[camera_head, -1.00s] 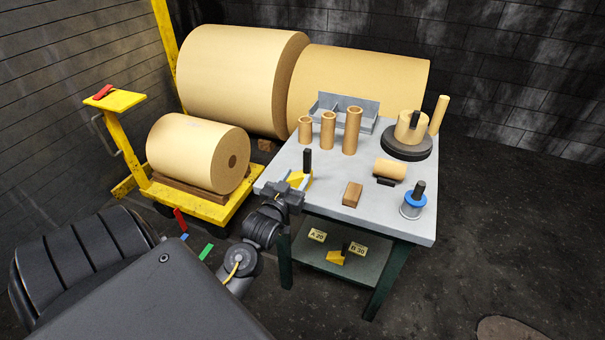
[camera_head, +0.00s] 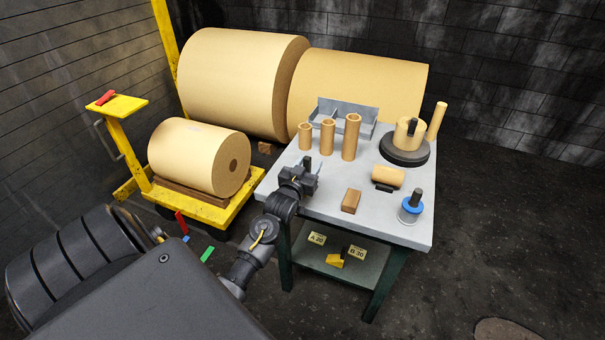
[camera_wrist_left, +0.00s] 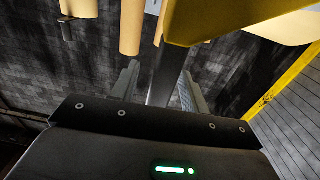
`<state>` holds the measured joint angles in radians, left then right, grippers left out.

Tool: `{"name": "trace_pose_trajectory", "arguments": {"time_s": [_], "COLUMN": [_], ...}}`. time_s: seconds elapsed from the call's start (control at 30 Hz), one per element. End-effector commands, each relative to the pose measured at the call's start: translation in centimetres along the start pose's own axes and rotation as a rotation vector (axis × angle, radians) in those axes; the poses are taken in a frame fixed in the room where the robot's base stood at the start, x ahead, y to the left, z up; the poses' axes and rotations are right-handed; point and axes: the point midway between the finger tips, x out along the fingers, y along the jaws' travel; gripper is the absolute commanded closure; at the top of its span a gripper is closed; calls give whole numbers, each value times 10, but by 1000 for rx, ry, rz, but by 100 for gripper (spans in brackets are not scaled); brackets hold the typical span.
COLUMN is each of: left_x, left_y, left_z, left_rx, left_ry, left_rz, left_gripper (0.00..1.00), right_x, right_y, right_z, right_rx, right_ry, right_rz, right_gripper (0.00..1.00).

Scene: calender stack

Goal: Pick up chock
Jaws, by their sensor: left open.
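A yellow chock (camera_wrist_left: 225,18) with a black upright handle (camera_wrist_left: 167,72) shows close up in the left wrist view. My left gripper (camera_wrist_left: 158,88) is open, with a finger on each side of the handle; I cannot tell whether either touches it. In the head view my left gripper (camera_head: 312,178) is over the table's left edge and hides most or all of this chock. A second yellow chock (camera_head: 335,261) with a dark handle sits on the lower shelf, near labels A 20 and B 30. My right gripper is out of view.
A yellow cart (camera_head: 205,213) with a paper roll (camera_head: 190,158) stands left.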

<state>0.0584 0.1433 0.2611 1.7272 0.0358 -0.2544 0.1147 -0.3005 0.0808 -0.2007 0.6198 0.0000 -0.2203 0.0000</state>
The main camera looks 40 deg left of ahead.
Motion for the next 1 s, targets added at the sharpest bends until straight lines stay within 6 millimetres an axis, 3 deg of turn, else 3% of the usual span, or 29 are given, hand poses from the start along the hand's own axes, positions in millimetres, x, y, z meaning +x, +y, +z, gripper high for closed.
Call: {"name": "trace_pose_trajectory", "arguments": {"time_s": [0.33,0.7,1.0], "left_x": [10,9,10], "left_y": [0,0,0], "left_z": [1,1,0], "left_rx": [0,0,0], "left_ry": [0,0,2], "left_rz": [0,0,0], "left_gripper": [55,100,100], "right_x": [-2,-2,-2], "right_y": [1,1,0], "right_z": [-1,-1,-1], "right_rx": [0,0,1], "right_ry": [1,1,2], "right_rz": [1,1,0], "right_gripper": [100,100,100]}}
